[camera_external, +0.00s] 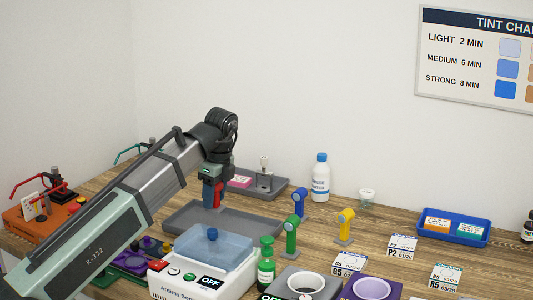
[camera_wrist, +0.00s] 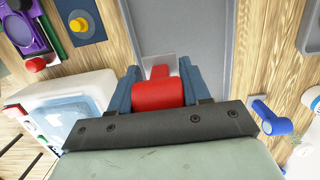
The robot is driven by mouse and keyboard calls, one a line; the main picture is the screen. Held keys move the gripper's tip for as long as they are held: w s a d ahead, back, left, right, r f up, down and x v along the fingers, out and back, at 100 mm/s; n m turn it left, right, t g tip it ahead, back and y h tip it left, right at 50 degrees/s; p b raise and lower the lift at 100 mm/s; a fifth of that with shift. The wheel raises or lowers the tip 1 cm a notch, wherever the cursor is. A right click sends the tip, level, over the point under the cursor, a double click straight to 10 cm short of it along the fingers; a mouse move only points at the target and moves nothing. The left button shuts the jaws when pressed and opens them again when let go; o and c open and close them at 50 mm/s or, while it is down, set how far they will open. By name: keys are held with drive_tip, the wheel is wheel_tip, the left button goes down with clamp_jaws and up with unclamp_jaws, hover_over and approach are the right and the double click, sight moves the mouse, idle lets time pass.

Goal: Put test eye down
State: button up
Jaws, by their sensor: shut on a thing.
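My gripper (camera_external: 213,193) is shut on a red test eye (camera_external: 207,194), with a dark blue finger on each side of it. In the wrist view, the rounded red body (camera_wrist: 158,95) sits between the fingers of my gripper (camera_wrist: 160,88), with a pale flat piece beyond it. The grey tray (camera_external: 254,230) lies under and around the gripper in the external view; its grey floor (camera_wrist: 205,30) also shows in the wrist view. I cannot tell whether the test eye touches the tray. Its lower end is partly hidden.
Blue (camera_external: 300,203), green (camera_external: 290,236) and yellow (camera_external: 346,224) pieces on small stands are to the right. A white machine (camera_external: 195,272) with a blue lid and a green bottle (camera_external: 266,265) are in front. A second grey tray (camera_external: 273,187) is behind; a white bottle (camera_external: 320,182) stands there.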

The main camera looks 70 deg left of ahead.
sight(220, 184)
drive_tip(key=shift+f, duration=4)
drive_tip(key=shift+f, duration=0.1)
drive_tip(key=o, duration=0.9)
drive_tip(key=shift+c, duration=0.2)
drive_tip(key=r, duration=0.4)
drive_tip(key=w+d+r, duration=0.1)
drive_tip(key=r, duration=0.7)
drive_tip(key=shift+w+d+r, duration=0.1)
drive_tip(key=shift+w+d, duration=0.05)
drive_tip(key=shift+o, duration=0.2)
